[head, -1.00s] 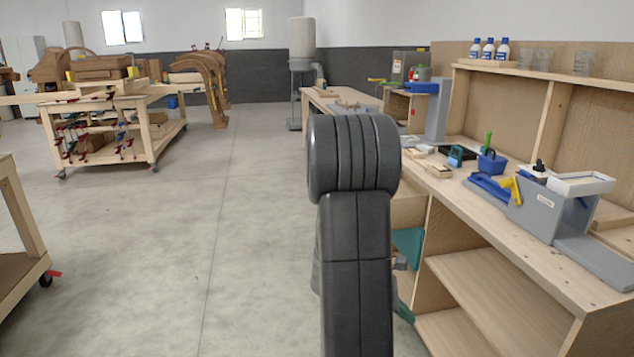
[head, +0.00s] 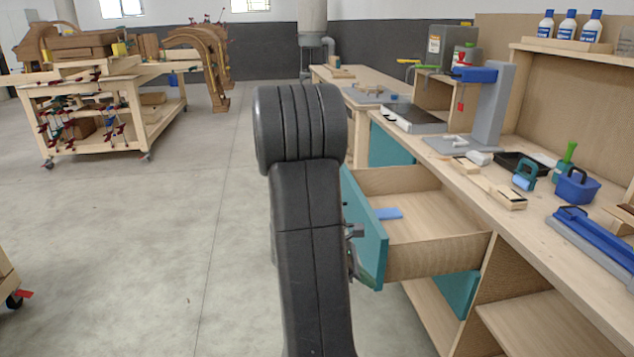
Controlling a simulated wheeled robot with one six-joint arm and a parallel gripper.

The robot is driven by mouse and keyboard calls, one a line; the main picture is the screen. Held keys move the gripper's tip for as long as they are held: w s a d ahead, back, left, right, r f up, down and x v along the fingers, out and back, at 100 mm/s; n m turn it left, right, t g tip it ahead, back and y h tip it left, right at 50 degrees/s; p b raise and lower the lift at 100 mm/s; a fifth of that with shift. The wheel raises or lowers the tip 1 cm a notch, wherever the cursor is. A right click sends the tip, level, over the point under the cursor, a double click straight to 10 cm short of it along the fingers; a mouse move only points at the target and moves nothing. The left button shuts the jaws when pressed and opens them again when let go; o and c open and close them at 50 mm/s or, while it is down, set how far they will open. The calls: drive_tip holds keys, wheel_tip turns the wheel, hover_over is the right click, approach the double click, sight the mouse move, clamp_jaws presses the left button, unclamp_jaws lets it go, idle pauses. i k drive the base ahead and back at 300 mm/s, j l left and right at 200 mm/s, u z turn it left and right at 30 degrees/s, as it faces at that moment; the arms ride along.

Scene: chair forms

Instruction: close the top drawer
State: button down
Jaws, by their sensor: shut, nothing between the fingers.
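The top drawer (head: 432,256) is pulled well out of the workbench in the head view. Its teal front (head: 370,245) faces left, and its pale wooden inside is open to view. A small blue item (head: 388,213) lies inside near the front. My dark arm stands upright just left of the drawer and covers part of its front. Small grey and dark parts of what looks like my gripper (head: 355,240) show beside the arm, in front of the drawer front. It is shut and empty; its fingertips are largely hidden, and I cannot tell whether it touches the drawer.
The workbench top (head: 560,255) holds a blue basket (head: 577,186), a black tray (head: 522,165) and a grey stand (head: 490,105). Other teal fronts (head: 390,148) show behind and below the drawer. Open shelves lie lower right. The floor (head: 190,230) to the left is clear.

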sight(438, 232)
drive_tip(key=i+j+u, duration=0.15)
drive_tip(key=i, duration=0.65)
drive_tip(key=i+j+u, duration=0.2)
drive_tip(key=i, duration=0.6)
drive_tip(key=l, duration=0.1)
